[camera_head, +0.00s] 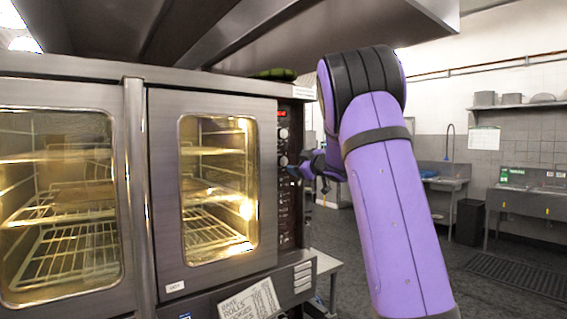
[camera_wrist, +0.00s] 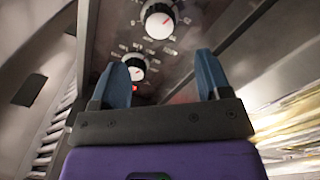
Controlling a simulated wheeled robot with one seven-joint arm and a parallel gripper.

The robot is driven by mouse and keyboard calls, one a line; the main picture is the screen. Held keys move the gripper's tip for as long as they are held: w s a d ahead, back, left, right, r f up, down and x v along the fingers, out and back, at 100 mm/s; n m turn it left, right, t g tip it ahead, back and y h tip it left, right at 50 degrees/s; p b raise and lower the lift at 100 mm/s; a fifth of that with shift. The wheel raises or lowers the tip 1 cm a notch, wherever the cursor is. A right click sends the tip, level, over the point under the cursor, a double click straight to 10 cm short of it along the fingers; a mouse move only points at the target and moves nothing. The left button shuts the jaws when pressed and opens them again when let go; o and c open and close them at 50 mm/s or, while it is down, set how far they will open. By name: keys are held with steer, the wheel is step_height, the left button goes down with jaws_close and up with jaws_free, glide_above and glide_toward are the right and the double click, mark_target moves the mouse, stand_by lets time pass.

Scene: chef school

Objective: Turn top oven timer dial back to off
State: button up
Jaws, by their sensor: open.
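The oven's control panel (camera_head: 289,200) is a dark vertical strip right of the glass doors. In the head view, one round dial (camera_head: 283,133) sits under a red display, and another dial (camera_head: 283,160) sits below it. The wrist view shows two white-faced dials with dark knobs: a nearer one (camera_wrist: 158,20) at the top and another (camera_wrist: 135,67) close to a red light. Their labels are too blurred to read, so I cannot tell which is the timer. My gripper (camera_wrist: 160,66) is open and empty, its blue fingers pointing at the panel. In the head view my gripper (camera_head: 297,171) is beside the lower dial.
The steel oven (camera_head: 210,100) has two lit glass doors with racks inside. A hood (camera_head: 330,25) hangs overhead. A paper sign (camera_head: 250,302) sits low on the oven front. Sinks (camera_head: 545,201) and a dark bin (camera_head: 470,222) stand at the right, with open floor before them.

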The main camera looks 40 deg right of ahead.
mark_target(283, 161)
steer(key=w, duration=0.9)
steer(key=c, duration=0.9)
